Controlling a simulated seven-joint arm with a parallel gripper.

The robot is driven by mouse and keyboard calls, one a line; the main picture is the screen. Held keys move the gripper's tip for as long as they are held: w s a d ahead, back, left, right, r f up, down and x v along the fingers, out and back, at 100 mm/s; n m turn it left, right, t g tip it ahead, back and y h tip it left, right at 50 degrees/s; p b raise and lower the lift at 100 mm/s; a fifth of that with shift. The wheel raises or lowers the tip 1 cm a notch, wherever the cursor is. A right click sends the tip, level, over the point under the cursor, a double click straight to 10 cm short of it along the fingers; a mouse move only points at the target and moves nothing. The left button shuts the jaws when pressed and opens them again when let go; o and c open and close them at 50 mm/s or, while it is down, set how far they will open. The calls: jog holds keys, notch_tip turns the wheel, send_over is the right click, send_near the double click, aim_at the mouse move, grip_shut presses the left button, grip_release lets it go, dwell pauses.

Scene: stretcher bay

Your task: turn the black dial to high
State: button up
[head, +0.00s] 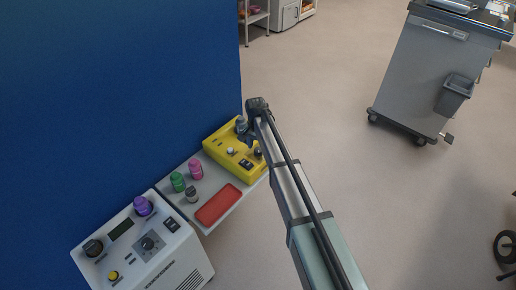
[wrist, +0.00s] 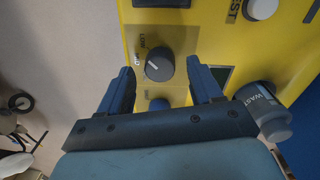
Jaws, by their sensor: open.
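A round black dial (wrist: 159,65) with a pale pointer line stands on the yellow box (wrist: 215,42) in the wrist view. The pointer line appears to lie toward the dial's left side; small lettering beside it is hard to read. My gripper (wrist: 163,88) is open, its blue fingers on either side of and slightly short of the dial, apart from it as far as I can see.
A grey cylinder marked "WAST" (wrist: 262,108) lies close to the right finger. A white machine (head: 165,262) with its own dark knobs stands at lower left. A blue wall is behind.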

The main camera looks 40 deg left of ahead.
jog(key=shift+f, duration=0.8)
jog(key=c, duration=1.1)
jog(key=shift+o, duration=0.2)
